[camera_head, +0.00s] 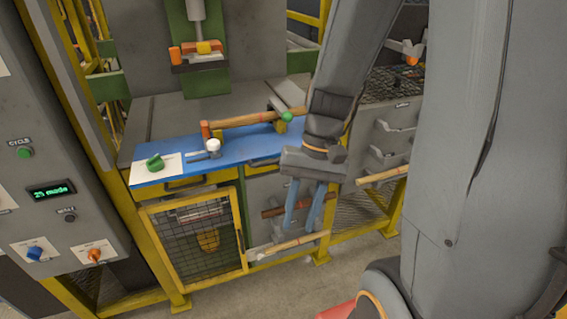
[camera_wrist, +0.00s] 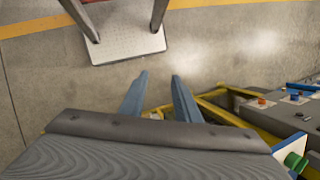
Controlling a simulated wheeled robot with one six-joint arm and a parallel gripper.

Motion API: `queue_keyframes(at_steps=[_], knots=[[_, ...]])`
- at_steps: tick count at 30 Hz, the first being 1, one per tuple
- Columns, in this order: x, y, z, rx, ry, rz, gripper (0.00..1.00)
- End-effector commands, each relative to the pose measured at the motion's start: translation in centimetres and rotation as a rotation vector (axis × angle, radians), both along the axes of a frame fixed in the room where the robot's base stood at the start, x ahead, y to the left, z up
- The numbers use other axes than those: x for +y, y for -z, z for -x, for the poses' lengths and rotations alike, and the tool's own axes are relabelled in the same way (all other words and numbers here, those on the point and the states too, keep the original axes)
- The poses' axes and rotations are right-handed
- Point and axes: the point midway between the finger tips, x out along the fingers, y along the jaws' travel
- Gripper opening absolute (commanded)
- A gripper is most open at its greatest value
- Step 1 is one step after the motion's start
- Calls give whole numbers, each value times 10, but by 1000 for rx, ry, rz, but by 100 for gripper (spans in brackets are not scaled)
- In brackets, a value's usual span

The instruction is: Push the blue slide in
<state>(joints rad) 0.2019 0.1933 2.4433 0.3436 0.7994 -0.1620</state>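A flat blue surface (camera_head: 246,147), which looks like the blue slide, lies along the front of the grey machine table in the head view. A white ball knob (camera_head: 213,146) and a turned wooden piece (camera_head: 245,119) are on or above it. I cannot tell how far in it sits. My gripper (camera_head: 299,226) points down in front of the machine, right of and below the blue surface, and touches nothing I can see. Its two blue fingers are apart; the wrist view also shows them apart (camera_wrist: 160,78), with nothing between them.
A green knob (camera_head: 155,163) sits on a white plate at the left front. A grey control cabinet (camera_head: 45,165) stands at the left. A yellow-framed mesh guard (camera_head: 190,240) is below the table. Wooden pieces (camera_head: 383,176) rest on racks at the right. Bare floor (camera_wrist: 235,55) shows in the wrist view.

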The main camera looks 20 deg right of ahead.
Motion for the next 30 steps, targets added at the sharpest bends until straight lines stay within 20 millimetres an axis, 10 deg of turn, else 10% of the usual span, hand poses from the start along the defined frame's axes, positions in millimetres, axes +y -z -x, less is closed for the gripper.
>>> queue_keyframes(at_steps=[6, 13, 20, 30], knots=[[0, -1, -58, 127, 398, -529, 29], [-53, -30, -134, -34, 612, -945, 29], [-77, -36, -152, -143, 603, -1031, 29], [-32, -27, -166, -142, 599, -1030, 29]])
